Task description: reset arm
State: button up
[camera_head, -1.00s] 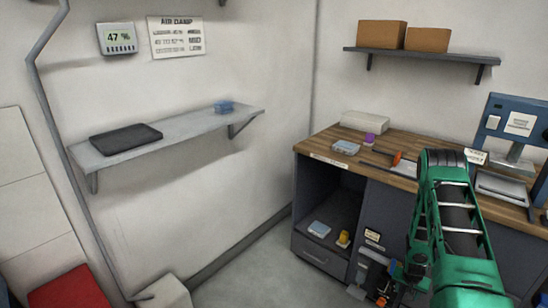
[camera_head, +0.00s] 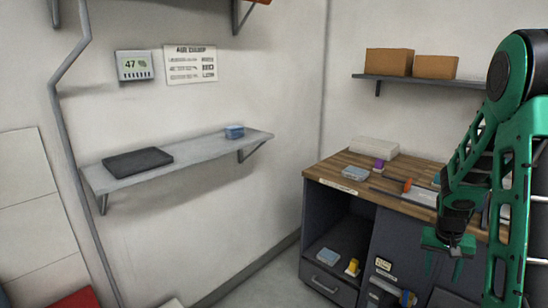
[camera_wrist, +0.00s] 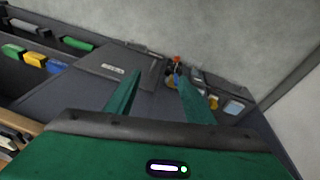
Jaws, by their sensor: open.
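My gripper (camera_head: 447,243) is at the right of the head view, in front of the dark cabinet under the wooden worktop. It is green and points downward. In the wrist view its two green fingers (camera_wrist: 158,95) are spread apart with nothing between them. Beyond the fingers the wrist view shows the dark cabinet front and a small cluster of orange and blue items (camera_wrist: 174,72). My arm covers the right part of the worktop in the head view.
A grey wall shelf (camera_head: 195,158) holds a black pad (camera_head: 138,161) and a blue box (camera_head: 234,131). The cabinet's open bay holds a yellow item (camera_head: 353,267).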

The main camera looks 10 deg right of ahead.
jog(key=s+a+r+y, duration=0.1)
jog(key=s+a+r, duration=0.6)
jog(key=s, duration=0.5)
jog(key=s+a+r+n+y, duration=0.1)
jog(key=s+a+r, duration=0.7)
jog(key=s, duration=0.4)
jog(key=shift+a+n+g+y, duration=0.3)
jog(key=shift+a+y, duration=0.1)
jog(key=shift+a, duration=0.1)
jog(key=shift+r, duration=0.1)
jog(key=shift+w+f, duration=0.25)
jog(key=shift+w, duration=0.4)
